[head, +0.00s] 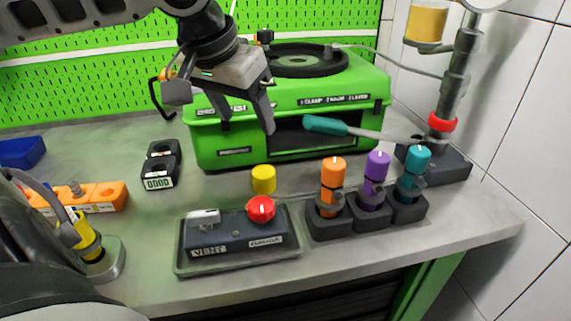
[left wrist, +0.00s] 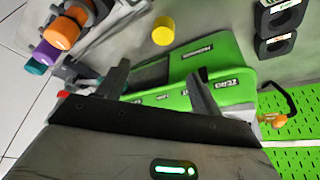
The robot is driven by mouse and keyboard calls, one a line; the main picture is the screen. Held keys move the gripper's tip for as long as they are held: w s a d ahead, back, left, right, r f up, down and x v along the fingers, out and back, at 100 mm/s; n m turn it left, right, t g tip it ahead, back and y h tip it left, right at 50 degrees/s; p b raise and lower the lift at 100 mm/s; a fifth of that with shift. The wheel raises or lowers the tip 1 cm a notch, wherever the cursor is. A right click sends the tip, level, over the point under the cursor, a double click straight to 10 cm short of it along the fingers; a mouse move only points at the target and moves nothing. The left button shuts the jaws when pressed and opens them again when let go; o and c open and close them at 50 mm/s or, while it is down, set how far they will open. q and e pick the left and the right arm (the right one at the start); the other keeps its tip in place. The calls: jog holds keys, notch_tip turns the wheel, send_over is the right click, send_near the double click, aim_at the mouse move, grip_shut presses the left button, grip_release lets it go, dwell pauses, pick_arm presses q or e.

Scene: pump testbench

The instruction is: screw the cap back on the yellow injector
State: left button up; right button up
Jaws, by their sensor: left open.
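The yellow cap (head: 263,179) is a small cylinder standing on the grey bench, behind the vent box. It also shows in the left wrist view (left wrist: 163,31), beyond the fingertips. A yellow injector (head: 85,240) stands in a round grey holder at the lower left, partly hidden by a dark part in front. Whether its top is bare I cannot tell. My left gripper (head: 247,120) is open and empty, in front of the green machine, above and behind the cap. Its two fingers show apart in the left wrist view (left wrist: 160,86). My right gripper is not in view.
The green machine (head: 290,95) stands behind, with a teal-handled tool (head: 325,126) in front. Orange, purple and teal injectors (head: 333,172) stand in black holders at right. The vent box (head: 235,232) has a red knob (head: 260,209). A black counter (head: 160,165) and orange block (head: 105,196) are left.

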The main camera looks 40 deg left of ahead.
pick_arm(q)
jog(key=s, duration=0.1)
jog(key=b, duration=0.2)
send_near(263, 172)
jog(key=x, duration=0.5)
jog(key=shift+w, duration=0.35)
jog(key=shift+r, duration=0.1)
jog(key=shift+s+b+x, duration=0.15)
jog(key=shift+b+x, duration=0.2)
jog(key=shift+x, duration=0.95)
jog(key=shift+s+b+x, duration=0.15)
jog(key=shift+b+x, duration=0.2)
jog(key=shift+x, duration=1)
jog(key=c, duration=1.1)
